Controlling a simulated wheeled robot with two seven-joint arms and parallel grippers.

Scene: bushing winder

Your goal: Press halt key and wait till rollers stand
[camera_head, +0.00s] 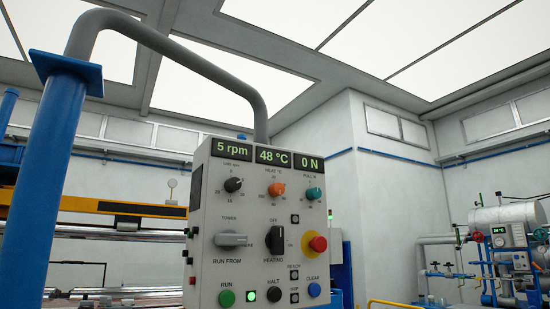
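The control box (225,215) hangs from a bent grey pipe. Its black halt key (274,295) sits in the bottom row, between the green run key (226,298) and the blue clear key (314,289). The speed display (232,147) reads 5 rpm; the others read 48 °C and 0 N. The rollers (110,228) show partly at the left, behind the box; whether they turn cannot be told. Neither gripper is in view.
A blue post (52,170) stands left of the box and bears the grey pipe (190,62). A red stop knob (317,243) sits on the box's right side. A tank with piping (505,220) stands at the far right.

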